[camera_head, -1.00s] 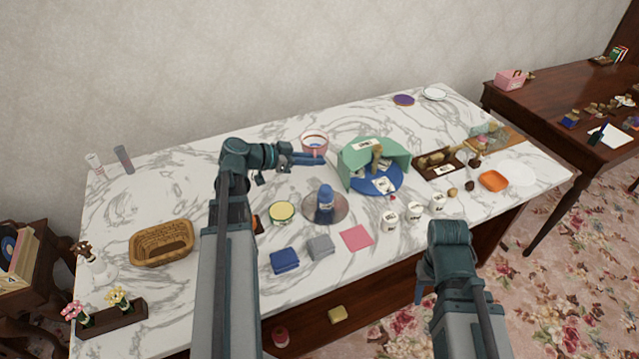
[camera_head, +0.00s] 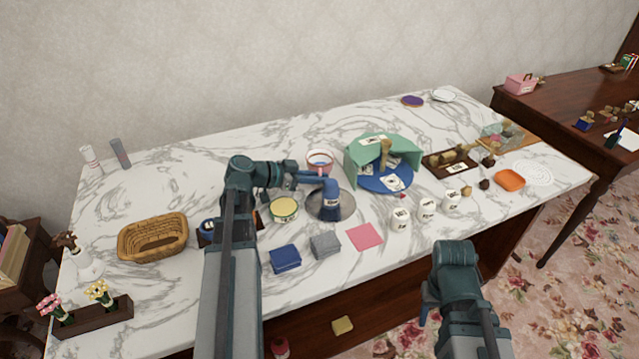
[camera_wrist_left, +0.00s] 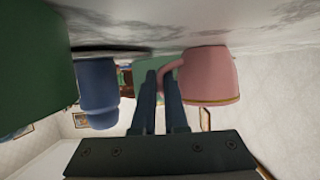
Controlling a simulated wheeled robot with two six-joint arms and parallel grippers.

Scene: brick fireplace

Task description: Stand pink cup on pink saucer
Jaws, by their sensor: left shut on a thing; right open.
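The pink cup (camera_head: 320,160) is at the middle back of the marble table, behind the blue bottle. In the left wrist view the pink cup (camera_wrist_left: 210,78) is at the right, its handle (camera_wrist_left: 170,72) at my fingertips. My left gripper (camera_head: 316,177) is shut on that handle; it also shows in the wrist view (camera_wrist_left: 161,85). The cup's base is close to the table; I cannot tell whether it touches. I cannot make out a pink saucer. My right gripper (camera_head: 427,303) is open and empty in front of the table.
White mugs (camera_head: 400,219) stand at the front.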

